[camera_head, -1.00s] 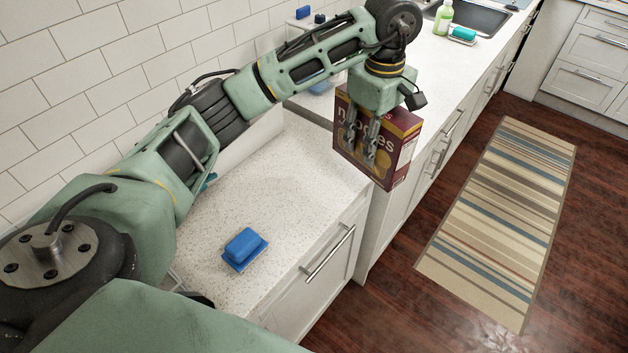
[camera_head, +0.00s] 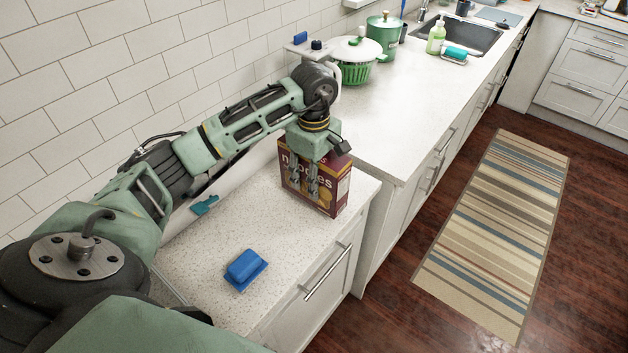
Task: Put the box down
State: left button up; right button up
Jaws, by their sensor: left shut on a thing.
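The box (camera_head: 336,191) is dark red with yellow trim and lettering that reads "noodles". It is upright at the far right end of the near, lower counter (camera_head: 218,240). Its bottom is at or just above the counter top; I cannot tell whether it touches. My left gripper (camera_head: 304,190) points down and is shut on the box, with its fingers in front of the printed face. My right gripper is not in view.
A blue butter dish or sponge-like block (camera_head: 245,268) lies on the near counter. A teal item (camera_head: 205,205) lies by the wall.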

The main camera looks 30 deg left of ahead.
pick_arm(q)
notch_tip(320, 180, down, 2)
jog(key=shift+f+p, duration=0.1)
jog(key=shift+p, duration=0.35)
jog(key=shift+f, duration=0.25)
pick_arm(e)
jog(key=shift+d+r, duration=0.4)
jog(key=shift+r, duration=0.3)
pick_arm(q)
jog(key=shift+f, duration=0.1)
jog(key=shift+f+b, duration=0.15)
jog(key=shift+b, duration=0.15)
jog(key=o, duration=1.5)
jog(key=shift+c, duration=0.2)
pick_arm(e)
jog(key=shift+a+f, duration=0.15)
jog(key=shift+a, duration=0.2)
